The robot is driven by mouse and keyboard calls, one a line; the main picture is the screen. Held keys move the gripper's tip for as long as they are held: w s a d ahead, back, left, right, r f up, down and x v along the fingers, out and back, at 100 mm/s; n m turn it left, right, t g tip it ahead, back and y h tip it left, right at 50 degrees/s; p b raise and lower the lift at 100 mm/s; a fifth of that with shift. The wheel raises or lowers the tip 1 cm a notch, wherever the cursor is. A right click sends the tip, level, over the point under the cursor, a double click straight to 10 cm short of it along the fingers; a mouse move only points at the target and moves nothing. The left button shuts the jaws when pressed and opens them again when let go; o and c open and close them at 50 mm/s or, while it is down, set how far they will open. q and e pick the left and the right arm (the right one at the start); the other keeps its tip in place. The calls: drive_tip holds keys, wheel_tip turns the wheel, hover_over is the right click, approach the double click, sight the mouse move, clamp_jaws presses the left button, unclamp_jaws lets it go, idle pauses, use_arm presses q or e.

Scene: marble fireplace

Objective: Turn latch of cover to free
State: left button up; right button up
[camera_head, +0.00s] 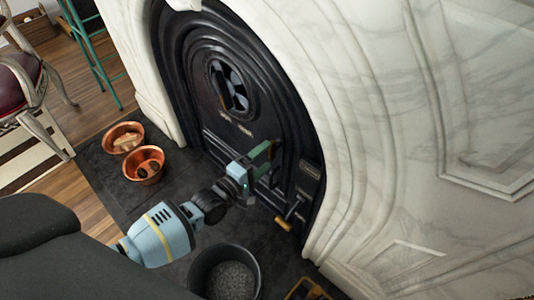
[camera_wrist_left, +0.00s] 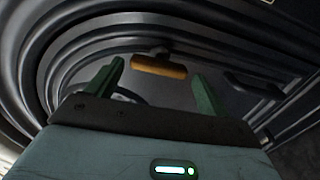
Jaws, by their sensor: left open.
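The cover (camera_head: 208,103) is a black arched metal front set in the marble fireplace, with a round vent in its upper part. A latch with a wooden grip (camera_head: 284,222) shows low on its right side in the head view. In the left wrist view, a wooden grip (camera_wrist_left: 158,67) on a dark stem lies ahead, framed between the fingers; I cannot tell if it is the same one. My left gripper (camera_head: 264,158) is open in front of the cover, its green fingers apart and nothing between them. It hides part of the cover. My right gripper is not in view.
Two copper bowls (camera_head: 147,165) stand on the dark hearth (camera_head: 100,160) at left. A black bucket (camera_head: 205,265) stands below my left arm. A wooden item (camera_head: 306,289) lies at the bottom right. A chair (camera_head: 22,90) and a green stool (camera_head: 92,52) stand farther left.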

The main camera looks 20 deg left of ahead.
use_arm(q)
drive_tip(key=p+v, duration=0.1)
drive_tip(key=v, duration=0.4)
drive_tip(key=shift+s+a, duration=0.1)
drive_tip(key=shift+s, duration=0.15)
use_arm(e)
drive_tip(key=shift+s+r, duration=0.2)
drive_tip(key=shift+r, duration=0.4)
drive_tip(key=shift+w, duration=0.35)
